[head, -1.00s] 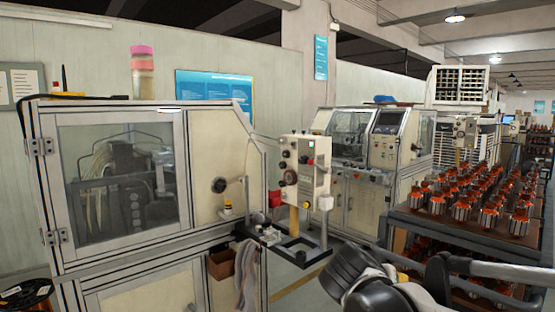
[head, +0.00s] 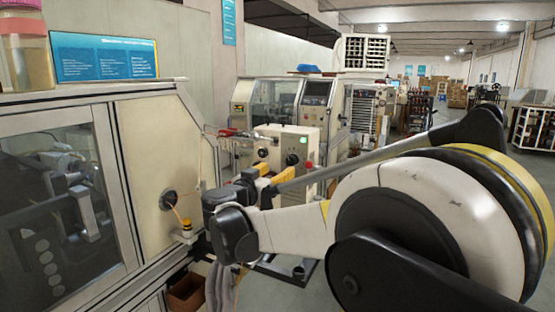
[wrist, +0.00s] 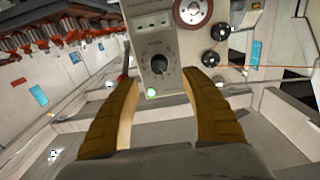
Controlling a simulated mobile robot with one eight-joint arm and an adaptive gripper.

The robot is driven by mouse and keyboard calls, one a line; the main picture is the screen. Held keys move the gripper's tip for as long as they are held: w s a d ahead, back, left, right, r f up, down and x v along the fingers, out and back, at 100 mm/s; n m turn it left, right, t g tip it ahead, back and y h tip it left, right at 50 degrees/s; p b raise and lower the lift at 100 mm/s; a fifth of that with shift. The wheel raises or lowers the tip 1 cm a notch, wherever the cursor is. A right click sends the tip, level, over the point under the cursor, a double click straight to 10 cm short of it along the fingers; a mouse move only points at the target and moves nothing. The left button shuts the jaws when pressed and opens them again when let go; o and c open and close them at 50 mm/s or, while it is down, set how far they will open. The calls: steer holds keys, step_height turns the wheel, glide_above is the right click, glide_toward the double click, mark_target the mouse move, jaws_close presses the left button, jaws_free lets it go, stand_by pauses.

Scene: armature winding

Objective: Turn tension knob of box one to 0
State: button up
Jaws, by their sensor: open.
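The cream control box (head: 310,150) stands beyond my arm in the head view, partly hidden by my gripper (head: 268,177). In the wrist view the box's panel (wrist: 143,42) shows a black knob (wrist: 158,63) with a pale pointer line, on a marked scale too small to read. A lit green lamp (wrist: 151,93) sits below it there. My gripper's brown fingers (wrist: 160,82) are open, one on each side of the knob in the picture. No contact with the knob is visible. A red-rimmed dial (wrist: 190,11) is at the top of the wrist view.
A winding machine cabinet (head: 150,140) with a window stands close on the left. Another machine (head: 270,103) stands behind the box. Two black rollers (wrist: 215,45) with a thin orange wire are right of the panel in the wrist view. A cardboard box (head: 187,292) is low by the cabinet.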

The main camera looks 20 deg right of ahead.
mark_target(290, 162)
steer(key=b+x, duration=0.1)
steer(key=x, duration=0.8)
steer(key=shift+w+d, duration=0.1)
steer(key=shift+d, duration=0.2)
jaws_close()
